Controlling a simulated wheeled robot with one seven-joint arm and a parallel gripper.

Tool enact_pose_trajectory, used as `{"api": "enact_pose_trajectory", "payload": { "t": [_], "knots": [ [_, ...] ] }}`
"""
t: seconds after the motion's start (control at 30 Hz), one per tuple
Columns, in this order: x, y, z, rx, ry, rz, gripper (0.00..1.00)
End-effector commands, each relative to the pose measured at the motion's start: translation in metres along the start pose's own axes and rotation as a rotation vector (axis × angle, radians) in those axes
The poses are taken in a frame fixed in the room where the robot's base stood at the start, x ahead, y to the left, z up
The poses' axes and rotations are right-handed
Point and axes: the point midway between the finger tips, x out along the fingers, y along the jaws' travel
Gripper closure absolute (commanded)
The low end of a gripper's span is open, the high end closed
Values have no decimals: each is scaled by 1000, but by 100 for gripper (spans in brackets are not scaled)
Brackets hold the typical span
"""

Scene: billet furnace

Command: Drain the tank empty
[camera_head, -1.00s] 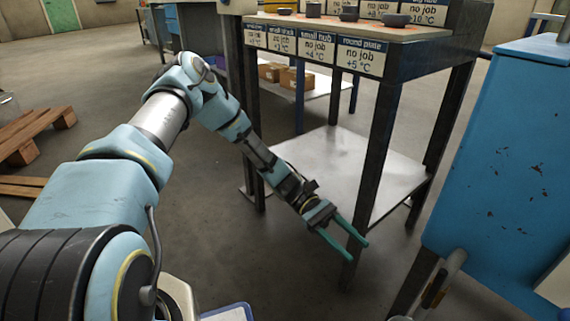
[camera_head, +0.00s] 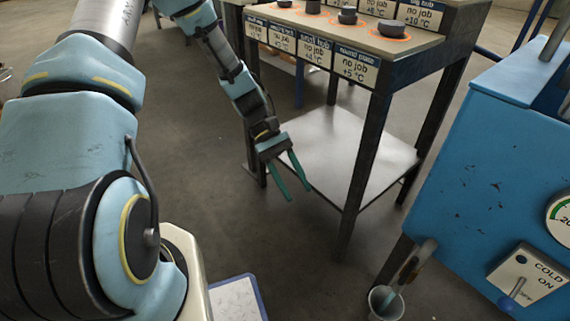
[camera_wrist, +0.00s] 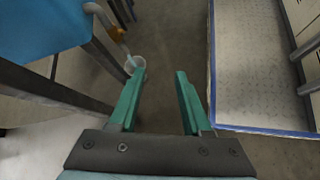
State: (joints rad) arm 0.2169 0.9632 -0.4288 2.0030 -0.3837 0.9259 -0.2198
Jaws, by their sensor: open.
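The blue tank (camera_head: 470,190) stands at the right in the head view, and part of it shows at the upper left of the wrist view (camera_wrist: 45,25). A drain pipe with an orange-brown fitting (camera_head: 411,266) slants down from its lower left. A small pale cup or bucket (camera_head: 386,302) is under the pipe's end; both also show in the wrist view, the cup (camera_wrist: 136,66) near the left fingertip in the picture. My gripper (camera_head: 293,192) is open and empty, left of the tank in front of the rack.
A dark metal rack (camera_head: 361,175) with a pale lower shelf (camera_head: 330,150) and job labels stands between my gripper and the back. The tank carries a cold/on switch panel (camera_head: 530,275) and a gauge (camera_head: 562,215). Bare floor lies below my gripper.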

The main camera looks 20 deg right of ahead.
Motion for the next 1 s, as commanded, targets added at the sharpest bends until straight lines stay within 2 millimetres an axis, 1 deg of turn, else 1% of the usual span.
{"api": "enact_pose_trajectory", "payload": {
  "t": [0.03,0.2,0.37,0.87,0.97,1.0],
  "knots": [
    [-10,-1,7,2,19,-5,52],
    [-23,-8,12,8,60,-19,52],
    [-28,-10,14,10,74,-23,52],
    [-28,-11,13,11,78,-24,52],
    [-37,-18,13,14,115,-35,52],
    [-44,-24,14,17,145,-44,52]
  ]
}}
